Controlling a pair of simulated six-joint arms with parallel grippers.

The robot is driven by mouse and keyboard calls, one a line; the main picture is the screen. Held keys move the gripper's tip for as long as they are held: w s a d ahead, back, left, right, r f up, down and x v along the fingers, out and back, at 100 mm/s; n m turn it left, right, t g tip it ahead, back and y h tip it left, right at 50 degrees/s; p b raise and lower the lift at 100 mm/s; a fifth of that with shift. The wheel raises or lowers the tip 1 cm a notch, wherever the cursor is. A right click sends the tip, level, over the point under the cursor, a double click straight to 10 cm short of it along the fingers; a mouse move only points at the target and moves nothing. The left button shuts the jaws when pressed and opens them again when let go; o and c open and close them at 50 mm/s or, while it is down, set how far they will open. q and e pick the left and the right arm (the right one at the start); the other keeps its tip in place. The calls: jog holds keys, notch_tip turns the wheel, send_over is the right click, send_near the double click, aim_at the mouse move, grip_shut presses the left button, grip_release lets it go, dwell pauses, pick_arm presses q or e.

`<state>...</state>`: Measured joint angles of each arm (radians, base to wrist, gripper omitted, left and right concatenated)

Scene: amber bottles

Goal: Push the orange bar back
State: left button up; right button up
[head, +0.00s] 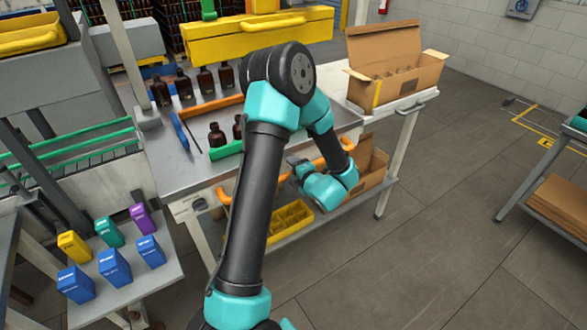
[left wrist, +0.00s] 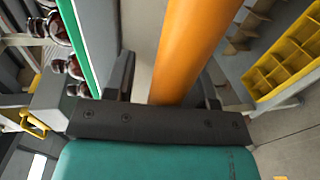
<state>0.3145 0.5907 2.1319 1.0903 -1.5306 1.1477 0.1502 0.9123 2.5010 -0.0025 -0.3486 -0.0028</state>
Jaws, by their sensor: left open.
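An orange bar (head: 318,161) runs along the front edge of the grey worktable, partly hidden behind my left arm. My left gripper (head: 296,168) is at this bar, in front of the table edge. In the left wrist view the orange bar (left wrist: 187,45) passes between the two open fingers of the gripper (left wrist: 167,80). I cannot tell whether a finger touches it. A second, thinner orange strip (head: 213,105) lies across the table top, between two groups of amber bottles. My right gripper is not in view.
A green rail (head: 226,150) stands before amber bottles (head: 216,135) and also shows in the left wrist view (left wrist: 83,45). A yellow divided crate (head: 290,218) sits on the lower shelf. An open cardboard box (head: 408,85) stands at the right. Coloured boxes (head: 115,268) stand at lower left.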

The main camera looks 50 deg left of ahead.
pick_arm(q)
jog(key=shift+d, duration=0.1)
jog(key=v, duration=1.7)
jog(key=w+d+f+m+t+h, duration=0.25)
jog(key=f+m+h, duration=0.25)
jog(key=f+m, duration=0.3)
jog(key=w+d+f+m+t+h, duration=0.25)
jog(key=f+m+h, duration=0.25)
jog(key=f+m, duration=0.3)
jog(key=s+d+f+m+g+h, duration=0.6)
jog(key=s+d+f+m+h, duration=0.3)
jog(key=m, duration=0.7)
notch_tip(320, 180, down, 3)
jog(key=shift+s+d+r+m+h, duration=0.3)
jog(key=shift+s+d, duration=0.15)
jog(key=shift+s, duration=0.7)
